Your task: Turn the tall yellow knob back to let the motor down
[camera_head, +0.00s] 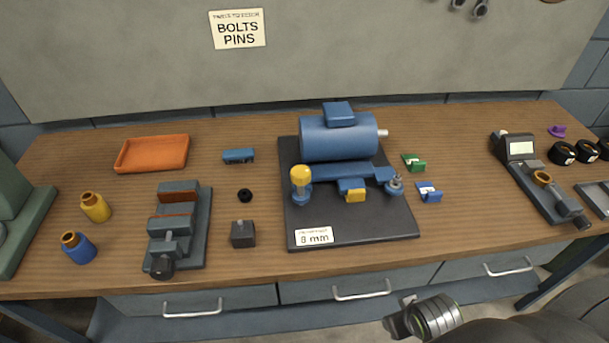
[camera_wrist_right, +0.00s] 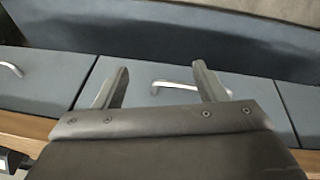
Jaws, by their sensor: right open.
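The tall yellow knob (camera_head: 300,176) stands upright on a blue base at the left front of the motor's black plate (camera_head: 350,229). The blue motor (camera_head: 338,137) lies on its mount behind the knob, with a small shaft at its right end. A lower yellow piece (camera_head: 355,194) sits at the middle front of the mount. My right gripper (camera_wrist_right: 160,85) is open and empty in the right wrist view, pointing at the drawer fronts. In the head view my right arm shows at the bottom right, below the table edge and far from the knob. My left gripper is not in view.
A grey vise (camera_head: 175,232), a dark block (camera_head: 243,234) and a black ring (camera_head: 245,195) stand left of the plate. Green (camera_head: 414,163) and blue (camera_head: 429,192) pieces lie close on its right. An orange tray (camera_head: 152,154) is at the back left.

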